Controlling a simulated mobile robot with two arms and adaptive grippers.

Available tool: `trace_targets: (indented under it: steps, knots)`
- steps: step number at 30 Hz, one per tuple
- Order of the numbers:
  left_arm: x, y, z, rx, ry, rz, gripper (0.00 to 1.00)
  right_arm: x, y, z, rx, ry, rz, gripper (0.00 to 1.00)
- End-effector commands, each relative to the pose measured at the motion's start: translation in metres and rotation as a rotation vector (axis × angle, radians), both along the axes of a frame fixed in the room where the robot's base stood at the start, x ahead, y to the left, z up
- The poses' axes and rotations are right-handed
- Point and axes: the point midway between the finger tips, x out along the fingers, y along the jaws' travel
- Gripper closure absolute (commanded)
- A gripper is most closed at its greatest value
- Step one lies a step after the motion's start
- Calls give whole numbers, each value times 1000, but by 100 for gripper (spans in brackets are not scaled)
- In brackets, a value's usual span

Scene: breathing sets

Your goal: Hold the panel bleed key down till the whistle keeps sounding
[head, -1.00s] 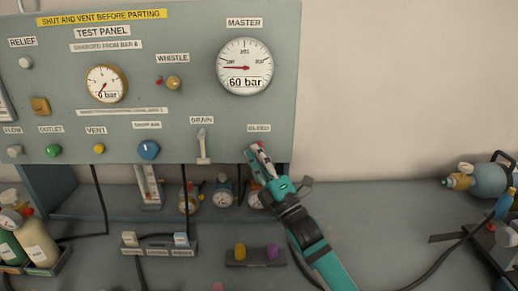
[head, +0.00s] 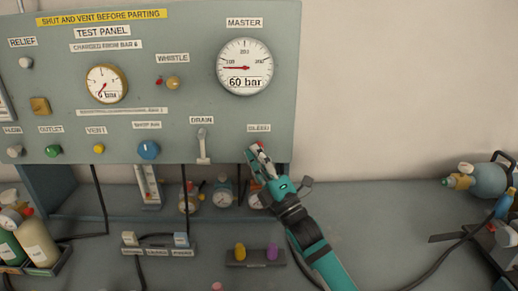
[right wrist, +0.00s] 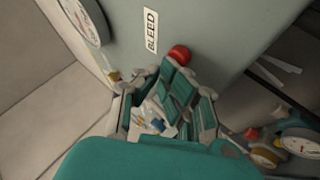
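The red bleed key (right wrist: 180,54) sits on the grey-green test panel (head: 225,120), by the BLEED label in the right wrist view. My right gripper (head: 256,151) is at the panel's lower right corner under that label. In the right wrist view its fingertips (right wrist: 172,76) are together against the red key; how far the key is pressed I cannot tell. The brass whistle (head: 173,83) is on the panel's middle, with a small red piece beside it. Whether it sounds does not show. My left gripper is not in view.
The master gauge (head: 245,67) reads 60 bar. A smaller brass gauge (head: 106,84) has a readout too blurred to read surely. The drain lever (head: 203,145) hangs left of my right gripper. Yellow and purple plugs stand on a block (head: 255,262) below.

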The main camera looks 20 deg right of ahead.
Motion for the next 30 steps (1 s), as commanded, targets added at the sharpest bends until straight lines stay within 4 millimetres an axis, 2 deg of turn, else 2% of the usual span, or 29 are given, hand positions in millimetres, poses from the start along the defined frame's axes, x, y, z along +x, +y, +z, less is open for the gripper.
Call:
trace_targets:
  steps: [15,25,30]
  knots:
    - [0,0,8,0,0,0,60,-19,5,-1,0,2,-1,100]
    - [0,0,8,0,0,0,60,-21,6,-1,0,0,0,100]
    - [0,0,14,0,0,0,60,-34,10,0,1,1,1,100]
